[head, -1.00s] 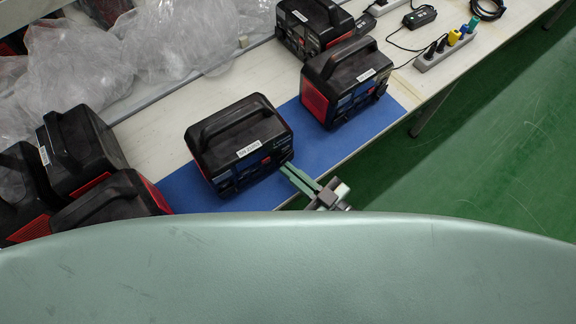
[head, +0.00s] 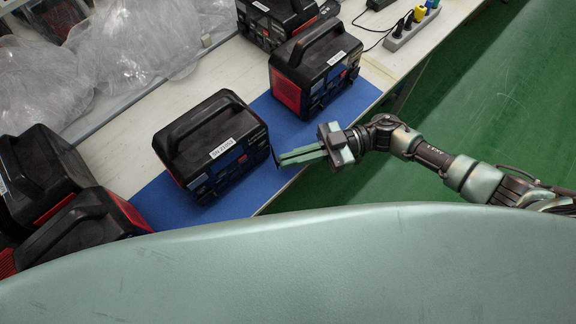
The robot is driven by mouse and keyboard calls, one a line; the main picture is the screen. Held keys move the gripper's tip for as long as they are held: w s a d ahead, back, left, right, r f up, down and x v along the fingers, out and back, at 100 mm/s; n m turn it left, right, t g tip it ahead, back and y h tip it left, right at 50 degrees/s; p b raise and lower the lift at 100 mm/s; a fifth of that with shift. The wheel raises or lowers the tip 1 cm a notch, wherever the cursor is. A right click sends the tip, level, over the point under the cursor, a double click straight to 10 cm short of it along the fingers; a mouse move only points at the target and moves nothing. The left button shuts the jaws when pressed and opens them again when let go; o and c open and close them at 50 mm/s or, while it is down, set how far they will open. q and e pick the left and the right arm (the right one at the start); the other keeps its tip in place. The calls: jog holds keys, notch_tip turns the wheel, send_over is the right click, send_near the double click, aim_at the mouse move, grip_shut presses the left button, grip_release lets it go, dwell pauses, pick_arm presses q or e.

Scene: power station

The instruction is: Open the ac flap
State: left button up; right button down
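The black power station (head: 212,146) with a white label stands on the blue mat in the middle of the head view. Its front panel, with ports and a small red mark, faces the lower right. A thin dark piece (head: 275,158) stands out at the right end of this panel; it may be the AC flap, but it is too small to be sure. My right gripper (head: 281,159) is just right of this piece, its two green fingers close together and pointing left at it. I cannot tell if they touch. My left gripper is not in view.
Another power station (head: 314,71) stands behind to the right on the blue mat (head: 262,190). More stand at the lower left (head: 38,178) and at the top. Plastic bags (head: 130,45) lie at the back. A power strip (head: 410,30) lies at the upper right.

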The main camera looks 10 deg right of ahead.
jog(key=shift+w+d+n+g+h+b, duration=0.2)
jog(key=shift+w+n+g+h+b, duration=0.1)
jog(key=shift+n+g+b, duration=0.6)
jog(key=shift+w+d+n+g+h+b, duration=0.2)
jog(key=shift+n+g+h+b, duration=0.15)
jog(key=shift+g+b, duration=0.55)
jog(key=c, duration=1.6)
grip_release()
jog(key=shift+a, duration=0.1)
